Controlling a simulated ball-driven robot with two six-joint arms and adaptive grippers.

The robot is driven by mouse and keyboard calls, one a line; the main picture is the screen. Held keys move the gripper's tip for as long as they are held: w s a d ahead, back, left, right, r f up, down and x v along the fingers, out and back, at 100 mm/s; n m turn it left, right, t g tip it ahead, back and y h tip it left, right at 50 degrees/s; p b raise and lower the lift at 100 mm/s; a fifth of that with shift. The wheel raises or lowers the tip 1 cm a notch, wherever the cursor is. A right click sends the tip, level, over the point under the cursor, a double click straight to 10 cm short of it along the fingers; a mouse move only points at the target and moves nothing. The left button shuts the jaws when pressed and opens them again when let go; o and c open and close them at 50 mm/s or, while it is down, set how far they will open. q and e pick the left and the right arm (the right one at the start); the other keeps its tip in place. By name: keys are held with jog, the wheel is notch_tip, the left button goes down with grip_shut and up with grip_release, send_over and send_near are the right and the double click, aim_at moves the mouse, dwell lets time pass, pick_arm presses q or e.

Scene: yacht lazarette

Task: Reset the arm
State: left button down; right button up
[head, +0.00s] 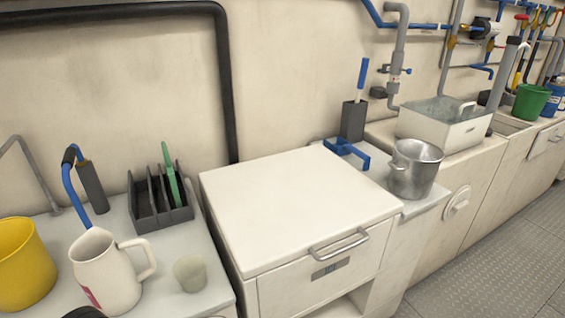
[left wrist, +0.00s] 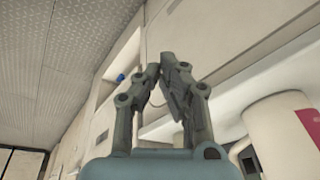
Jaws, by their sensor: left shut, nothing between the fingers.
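My left gripper (left wrist: 161,68) shows in the left wrist view, with its two grey fingers drawn together at the tips and nothing between them. It points into open space beside white cabinet fronts. A white cylindrical body with a red mark (left wrist: 285,140) stands at the right of that view, apart from the fingers; it looks like the white jug (head: 107,270) of the head view. My right gripper is in no view.
A yellow bucket (head: 24,265), a beige cup (head: 190,273) and a dark rack (head: 160,207) stand on the left counter. A white drawer cabinet (head: 300,200) is in the middle, its top bare. A metal pot (head: 414,170) and white bin (head: 445,128) stand right. The floor (head: 500,250) is clear.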

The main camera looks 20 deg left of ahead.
pick_arm(q)
jog(key=s+a+f, duration=0.1)
jog(key=s+f, duration=0.2)
jog(key=f, duration=0.5)
jog(key=s+a+f, duration=0.1)
jog(key=s+f, duration=0.3)
jog(key=f, duration=0.3)
jog(key=s+f+g, duration=0.1)
jog(key=s+f, duration=0.9)
jog(key=s, duration=0.4)
jog(key=shift+g, duration=0.3)
jog(key=shift+f, duration=0.1)
